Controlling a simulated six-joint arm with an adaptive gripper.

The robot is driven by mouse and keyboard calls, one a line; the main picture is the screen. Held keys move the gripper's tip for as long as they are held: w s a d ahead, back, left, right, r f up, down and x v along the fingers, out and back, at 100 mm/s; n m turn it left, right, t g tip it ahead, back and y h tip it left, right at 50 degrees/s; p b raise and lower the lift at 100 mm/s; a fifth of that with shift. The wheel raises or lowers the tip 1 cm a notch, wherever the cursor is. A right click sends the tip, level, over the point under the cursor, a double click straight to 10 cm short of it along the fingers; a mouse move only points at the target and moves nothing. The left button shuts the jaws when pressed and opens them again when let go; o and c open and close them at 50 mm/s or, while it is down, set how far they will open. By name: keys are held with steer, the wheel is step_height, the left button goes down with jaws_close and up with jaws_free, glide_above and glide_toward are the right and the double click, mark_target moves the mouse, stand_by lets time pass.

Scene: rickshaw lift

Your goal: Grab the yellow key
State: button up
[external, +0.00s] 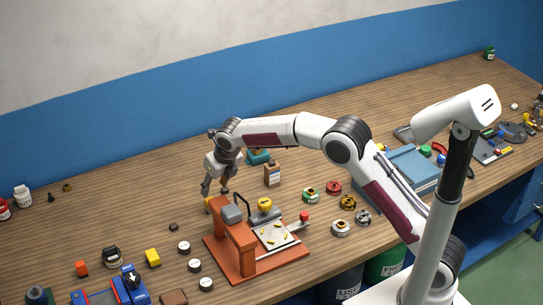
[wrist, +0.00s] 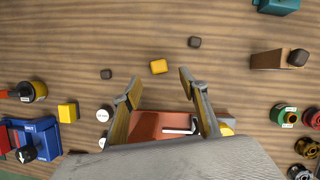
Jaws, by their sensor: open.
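The yellow key (wrist: 159,66), a small rounded block, lies on the wooden table just beyond my fingertips in the wrist view. In the external view a yellow bit of it (external: 208,204) shows below my gripper (external: 215,191), partly hidden behind the orange press. My gripper also shows in the wrist view (wrist: 160,77), with its two fingers spread wide and nothing between them. The fingers point down and appear above the table, apart from the key.
The orange press (external: 235,253) stands close in front of my gripper. Small dark keys (wrist: 106,74) (wrist: 194,42) lie either side of the yellow one. A yellow cube (external: 153,257) sits further left. A brown block (external: 272,174) stands to the right. Bare table lies behind.

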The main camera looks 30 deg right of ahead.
steer(key=shift+f, duration=0.1)
stand_by(0.3)
steer(key=shift+x, duration=1.2)
steer(key=shift+x, duration=2.6)
steer(key=shift+a, duration=0.2)
steer(key=shift+c, duration=0.4)
steer(key=c, duration=1.1)
